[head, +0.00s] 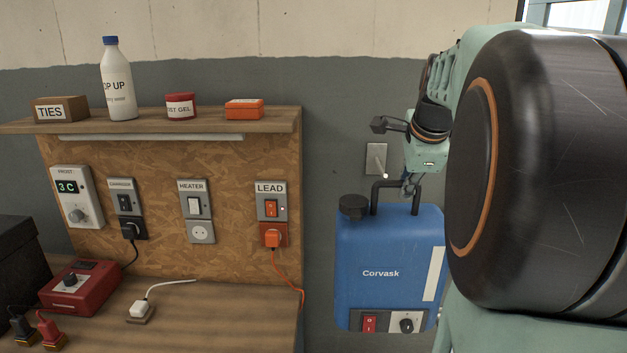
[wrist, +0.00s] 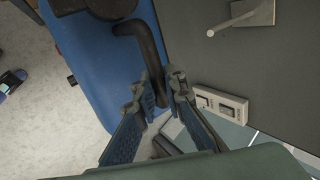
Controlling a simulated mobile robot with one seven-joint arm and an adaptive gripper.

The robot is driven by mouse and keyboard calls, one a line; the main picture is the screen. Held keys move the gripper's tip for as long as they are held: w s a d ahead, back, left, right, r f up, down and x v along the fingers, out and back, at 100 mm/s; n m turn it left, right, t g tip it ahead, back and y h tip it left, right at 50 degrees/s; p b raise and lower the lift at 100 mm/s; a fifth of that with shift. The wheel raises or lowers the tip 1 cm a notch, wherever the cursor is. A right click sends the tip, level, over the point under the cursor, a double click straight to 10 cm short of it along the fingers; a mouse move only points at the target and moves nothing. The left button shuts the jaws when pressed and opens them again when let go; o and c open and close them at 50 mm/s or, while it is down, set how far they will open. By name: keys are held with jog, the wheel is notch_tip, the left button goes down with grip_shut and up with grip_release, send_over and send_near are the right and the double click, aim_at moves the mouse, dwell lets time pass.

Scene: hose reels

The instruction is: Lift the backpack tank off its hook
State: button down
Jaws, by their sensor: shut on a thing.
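The backpack tank (head: 385,255) is blue, marked Corvask, with a black cap, a black carry handle (head: 376,196) and a red switch and dial at its bottom. My gripper (head: 409,188) is at the right part of the handle. In the wrist view my gripper (wrist: 166,92) has its fingers closed on the black handle (wrist: 150,58) of the blue tank (wrist: 95,65). The hook (head: 377,158) is a grey wall plate with a short peg, just above the handle. In the wrist view the hook (wrist: 240,17) shows a bare peg, apart from the handle.
A wooden board with switches and sockets (head: 190,205) stands left of the tank, above a bench (head: 190,325). An orange lead (head: 287,280) hangs near the board's right edge. A shelf (head: 200,123) holds a bottle and boxes. A white socket panel (wrist: 220,104) is near my fingers.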

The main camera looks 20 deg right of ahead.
jog(key=shift+s+r, duration=0.1)
jog(key=shift+r, duration=0.3)
jog(key=shift+r+p, duration=1)
jog(key=shift+r, duration=0.05)
jog(key=shift+s, duration=0.1)
